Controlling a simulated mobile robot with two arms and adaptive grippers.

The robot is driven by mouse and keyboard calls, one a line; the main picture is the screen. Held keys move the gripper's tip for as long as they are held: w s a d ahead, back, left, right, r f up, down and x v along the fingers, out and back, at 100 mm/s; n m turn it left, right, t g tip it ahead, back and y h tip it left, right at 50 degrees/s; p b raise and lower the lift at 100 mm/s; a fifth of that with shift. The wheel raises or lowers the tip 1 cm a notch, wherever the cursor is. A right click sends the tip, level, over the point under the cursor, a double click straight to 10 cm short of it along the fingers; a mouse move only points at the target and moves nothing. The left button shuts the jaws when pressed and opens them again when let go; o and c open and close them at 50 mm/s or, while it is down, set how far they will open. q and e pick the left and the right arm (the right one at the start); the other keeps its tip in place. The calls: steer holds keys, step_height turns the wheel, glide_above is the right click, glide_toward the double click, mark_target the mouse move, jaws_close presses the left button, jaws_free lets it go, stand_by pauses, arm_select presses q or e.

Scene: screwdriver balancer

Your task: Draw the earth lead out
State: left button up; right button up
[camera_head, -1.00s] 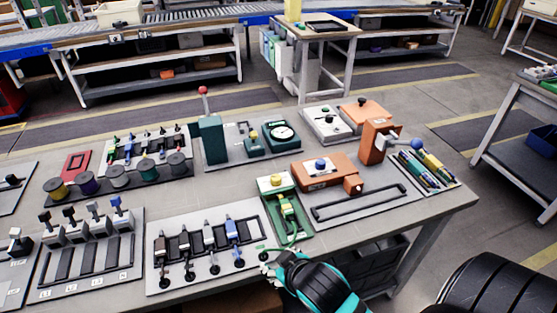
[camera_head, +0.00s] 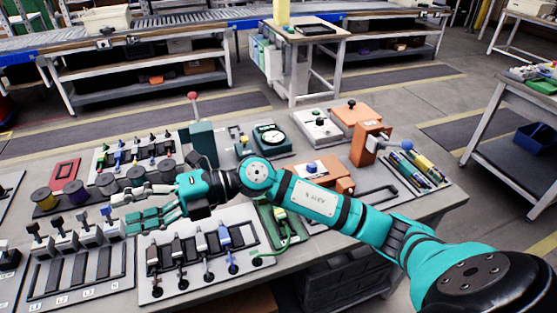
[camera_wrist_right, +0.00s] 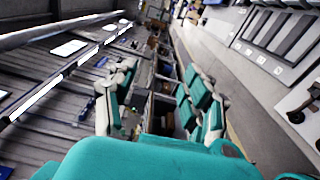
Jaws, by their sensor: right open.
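A green lead (camera_head: 289,242) runs from a green unit (camera_head: 265,217) in a loop down to the right end of a grey panel (camera_head: 190,272). Its lower end meets the panel near a dark round plug or socket (camera_head: 257,262); I cannot tell whether it is seated. My right gripper (camera_head: 124,213) is open and empty, with its fingers pointing left over the left part of the bench, well away from the lead. My right wrist view shows the spread fingers (camera_wrist_right: 160,88) with nothing between them. My left gripper is not in view.
My right arm crosses above the bench and hides parts of it. The grey panel carries several levers, with black plugs below. Another lever panel (camera_head: 72,280) lies to the left. Coloured spools (camera_head: 75,191), a dial gauge (camera_head: 271,138) and orange units (camera_head: 366,143) stand behind.

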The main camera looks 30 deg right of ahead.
steer(key=w+d+f+n+g+h, duration=0.1)
steer(key=w+d+f+h, duration=0.1)
steer(key=d+f+h, duration=0.4)
steer(key=w+d+f+n+g+h, duration=0.1)
steer(key=d+f+h, duration=0.25)
steer(key=d, duration=0.45)
steer(key=d+r+m+g+h, duration=0.1)
steer(key=d+r+m+h, duration=0.15)
steer(key=d+h, duration=1.05)
steer(key=d+f+y, duration=0.1)
steer(key=f, duration=0.4)
steer(key=d+f+y+p, duration=0.1)
steer(key=d+f+y, duration=0.1)
steer(key=f, duration=0.4)
steer(key=d+f+y+p, duration=0.1)
steer(key=f+y, duration=0.1)
steer(key=f, duration=0.4)
steer(key=shift+w+d+f, duration=0.1)
steer(key=shift+w+d, duration=0.2)
steer(key=shift+w, duration=0.05)
steer(key=shift+c, duration=0.3)
jaws_close()
steer(key=c, duration=0.7)
jaws_free()
jaws_close()
